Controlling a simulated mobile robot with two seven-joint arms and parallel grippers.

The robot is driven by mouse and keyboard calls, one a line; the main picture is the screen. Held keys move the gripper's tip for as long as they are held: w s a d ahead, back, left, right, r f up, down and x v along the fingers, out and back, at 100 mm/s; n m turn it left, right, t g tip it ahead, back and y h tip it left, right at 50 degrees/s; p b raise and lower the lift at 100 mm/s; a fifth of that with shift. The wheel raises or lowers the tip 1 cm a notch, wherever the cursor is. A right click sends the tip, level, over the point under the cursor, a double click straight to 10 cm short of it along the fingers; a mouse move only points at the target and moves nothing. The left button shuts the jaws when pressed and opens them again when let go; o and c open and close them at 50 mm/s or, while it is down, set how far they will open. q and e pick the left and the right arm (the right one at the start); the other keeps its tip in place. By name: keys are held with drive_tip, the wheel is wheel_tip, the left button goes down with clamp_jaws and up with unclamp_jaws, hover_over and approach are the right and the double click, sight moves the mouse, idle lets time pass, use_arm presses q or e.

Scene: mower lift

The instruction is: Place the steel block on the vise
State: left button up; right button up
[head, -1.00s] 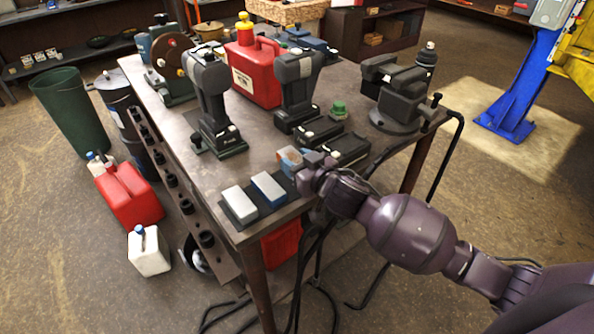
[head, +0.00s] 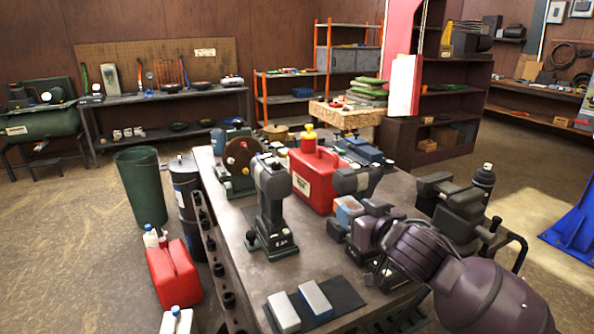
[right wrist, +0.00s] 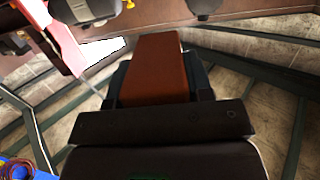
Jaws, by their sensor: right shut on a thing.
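My right gripper (head: 360,226) is shut on a small shiny block, which I take to be the steel block (head: 347,211). In the head view the block looks pale blue and stands out beyond the fingertips, above the workbench. In the right wrist view the steel block (right wrist: 160,70) shows as a reddish-brown slab between the fingers. The dark grey vise (head: 458,205) stands at the right end of the workbench, to the right of the gripper and apart from it. My right forearm hides part of the bench before the vise. My left gripper is not in view.
The workbench (head: 235,218) carries a grey drill-like tool (head: 272,205), a red fuel can (head: 314,178), a grinder (head: 238,160) and two pale stones (head: 300,305) on a black mat. A dark bottle (head: 483,182) stands right behind the vise.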

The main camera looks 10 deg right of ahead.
drive_tip(key=shift+s+r, duration=0.25)
drive_tip(key=s+d+f+m+t+h, duration=0.1)
drive_tip(key=s+d+f+m+h, duration=0.15)
drive_tip(key=s+f, duration=0.35)
drive_tip(key=s+d+f+m+h, duration=0.1)
drive_tip(key=s+f+h, duration=0.2)
drive_tip(key=s+f, duration=0.3)
drive_tip(key=w+a+r+n+y, duration=0.1)
drive_tip(key=w+r, duration=0.3)
drive_tip(key=w+a+r+n+y, duration=0.1)
drive_tip(key=w+r+y, duration=0.1)
drive_tip(key=w+r, duration=0.2)
drive_tip(key=w+a+r+n+y, duration=0.1)
drive_tip(key=w+r, duration=0.2)
drive_tip(key=r, duration=0.1)
drive_tip(key=shift+w+a+g+y, duration=0.1)
drive_tip(key=shift+w+g+y, duration=0.2)
drive_tip(key=shift+w+y, duration=0.1)
drive_tip(key=shift+w+a+y, duration=0.1)
drive_tip(key=shift+w+y, duration=0.15)
drive_tip(key=shift+w, duration=0.1)
drive_tip(key=shift+w+f+n, duration=0.1)
drive_tip(key=shift+f+n, duration=0.15)
drive_tip(key=shift+f, duration=0.2)
drive_tip(key=shift+a+f+g+y, duration=0.3)
drive_tip(key=shift+f+y, duration=0.1)
drive_tip(key=shift+f, duration=0.15)
